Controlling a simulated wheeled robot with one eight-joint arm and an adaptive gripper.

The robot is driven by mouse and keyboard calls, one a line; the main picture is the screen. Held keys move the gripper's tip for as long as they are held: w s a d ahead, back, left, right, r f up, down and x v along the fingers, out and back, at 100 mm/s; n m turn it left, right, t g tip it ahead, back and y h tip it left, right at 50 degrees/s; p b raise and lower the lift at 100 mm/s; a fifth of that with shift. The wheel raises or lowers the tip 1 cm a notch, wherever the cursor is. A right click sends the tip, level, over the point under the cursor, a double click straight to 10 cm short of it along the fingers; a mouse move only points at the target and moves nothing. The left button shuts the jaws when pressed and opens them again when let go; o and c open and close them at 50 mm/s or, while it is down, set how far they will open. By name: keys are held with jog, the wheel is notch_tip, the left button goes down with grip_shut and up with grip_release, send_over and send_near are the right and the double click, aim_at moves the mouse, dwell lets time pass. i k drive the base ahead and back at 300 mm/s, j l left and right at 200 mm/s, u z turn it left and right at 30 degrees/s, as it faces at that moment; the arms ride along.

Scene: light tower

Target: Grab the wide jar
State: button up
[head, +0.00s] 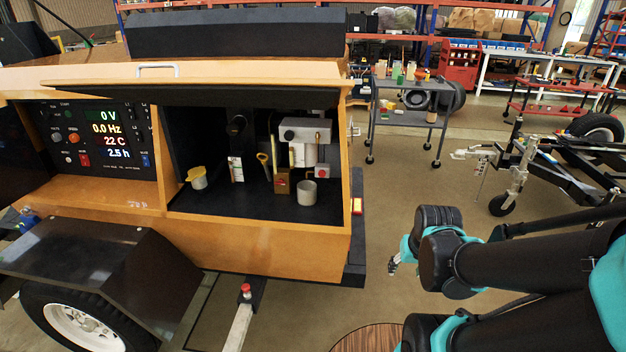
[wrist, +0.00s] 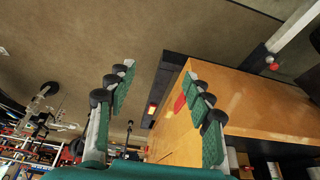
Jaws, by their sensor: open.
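Two jar-like things stand on the black floor of the open compartment in the head view. One is a plain, squat, light grey cylinder (head: 306,193) at the right. The other is a pale container with a yellow top (head: 197,178) at the left. No label tells which one is the wide jar. My gripper (head: 393,265) is outside the trailer, to the right of and apart from its corner. In the wrist view my gripper (wrist: 158,75) has its fingers spread wide with nothing between them. Neither jar can be made out in the wrist view.
The orange trailer cabinet (head: 260,240) has a raised dark door edge above the opening. A brown box (head: 282,182), a grey device (head: 306,133) and a yellow funnel-like thing (head: 263,160) stand inside. A grey cart (head: 411,110) stands behind. Bare floor lies between my arm and the cabinet.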

aim_at(307, 193)
jog(key=i+l, duration=0.15)
jog(key=l, duration=0.3)
jog(key=i+l+u, duration=0.15)
jog(key=l, duration=0.3)
jog(key=i+l, duration=0.1)
jog(key=l, duration=0.35)
jog(key=i+l+u, duration=0.15)
jog(key=l, duration=0.3)
jog(key=i+l+u, duration=0.1)
jog(key=u, duration=0.8)
jog(key=i+l, duration=0.25)
jog(key=l, duration=0.1)
